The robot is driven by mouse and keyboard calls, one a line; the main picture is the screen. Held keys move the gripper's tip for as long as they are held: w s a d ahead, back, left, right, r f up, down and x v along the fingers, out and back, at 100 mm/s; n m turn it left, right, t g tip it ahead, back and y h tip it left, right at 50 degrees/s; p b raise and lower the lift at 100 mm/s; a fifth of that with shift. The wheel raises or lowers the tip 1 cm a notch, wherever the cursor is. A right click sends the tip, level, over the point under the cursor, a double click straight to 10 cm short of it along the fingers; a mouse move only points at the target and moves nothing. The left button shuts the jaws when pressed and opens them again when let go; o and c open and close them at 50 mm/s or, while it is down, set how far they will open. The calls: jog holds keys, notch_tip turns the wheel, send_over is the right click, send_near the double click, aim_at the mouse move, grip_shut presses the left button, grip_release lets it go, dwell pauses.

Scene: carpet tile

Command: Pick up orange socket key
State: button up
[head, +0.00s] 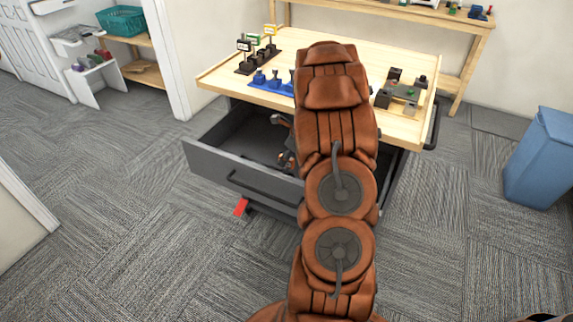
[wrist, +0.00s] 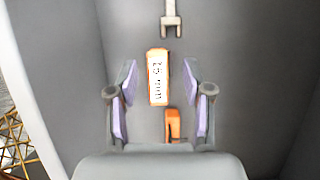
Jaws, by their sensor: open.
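An orange socket key (wrist: 158,78) with a white label and dark lettering lies on the grey drawer floor in the wrist view. A second orange piece (wrist: 173,125) shows just below it, partly cut off by my gripper; I cannot tell if the two are joined. My gripper (wrist: 159,72) is open, its purple-padded fingers on either side of the labelled orange part, with a gap on both sides.
The open grey drawer (head: 240,171) sits under a wooden worktop (head: 225,76) holding blue parts (head: 272,82) and dark fixtures. A metal wrench (wrist: 171,20) lies beyond the key. Drawer walls rise on both sides. A blue bin (head: 538,160) stands right.

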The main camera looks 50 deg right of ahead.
aim_at(287, 169)
jog(key=shift+x, duration=1.6)
jog(key=shift+s, duration=0.15)
grip_shut()
